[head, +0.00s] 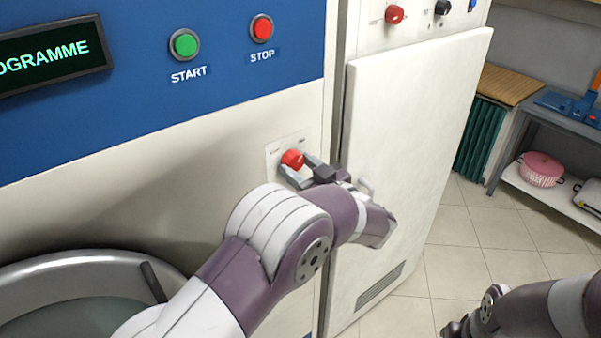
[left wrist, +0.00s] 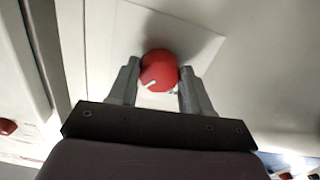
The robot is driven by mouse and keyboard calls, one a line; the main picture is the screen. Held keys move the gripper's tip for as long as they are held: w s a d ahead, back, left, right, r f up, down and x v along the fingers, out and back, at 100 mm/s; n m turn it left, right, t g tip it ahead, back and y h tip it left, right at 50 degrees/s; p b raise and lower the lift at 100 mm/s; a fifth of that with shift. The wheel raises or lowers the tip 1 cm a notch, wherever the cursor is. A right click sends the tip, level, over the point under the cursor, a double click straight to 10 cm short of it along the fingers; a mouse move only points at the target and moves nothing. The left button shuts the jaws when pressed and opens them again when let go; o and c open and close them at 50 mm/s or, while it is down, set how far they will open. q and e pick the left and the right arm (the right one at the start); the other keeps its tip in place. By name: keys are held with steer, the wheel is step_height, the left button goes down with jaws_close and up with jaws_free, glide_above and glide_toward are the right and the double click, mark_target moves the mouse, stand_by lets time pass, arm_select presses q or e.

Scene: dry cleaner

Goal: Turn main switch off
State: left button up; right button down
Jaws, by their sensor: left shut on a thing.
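The main switch is a red rotary knob (head: 292,159) on a pale plate (head: 273,153) low on the right of the machine's front. My left gripper (head: 296,172) is at the knob, its fingers on either side of it. In the left wrist view the knob (left wrist: 159,70) sits between the two fingertips (left wrist: 157,80), and the gripper is shut on it. A white pointer mark on the knob points to the lower left in that view. The small lettering on the plate is too small to read. My right arm shows at the lower right; its gripper jaws cannot be made out.
A green START button (head: 185,44) and a red STOP button (head: 262,28) sit above on the blue panel (head: 130,95). A white cabinet door (head: 410,150) with a handle stands just right of the switch. A round metal door rim (head: 60,268) is at lower left.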

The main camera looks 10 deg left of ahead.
arm_select(q)
steer(key=n+b, duration=1.4)
steer(key=b, duration=0.4)
steer(key=shift+f, duration=0.15)
steer(key=shift+w+d+r+n+b, duration=0.1)
steer(key=shift+r+n+b, duration=0.1)
steer(key=shift+n+b, duration=1.3)
steer(key=o, duration=1.1)
steer(key=shift+r, duration=0.1)
steer(key=shift+c, duration=0.2)
steer(key=shift+s+d, duration=0.3)
steer(key=shift+d, duration=0.05)
steer(key=b+v, duration=0.1)
steer(key=v, duration=1.1)
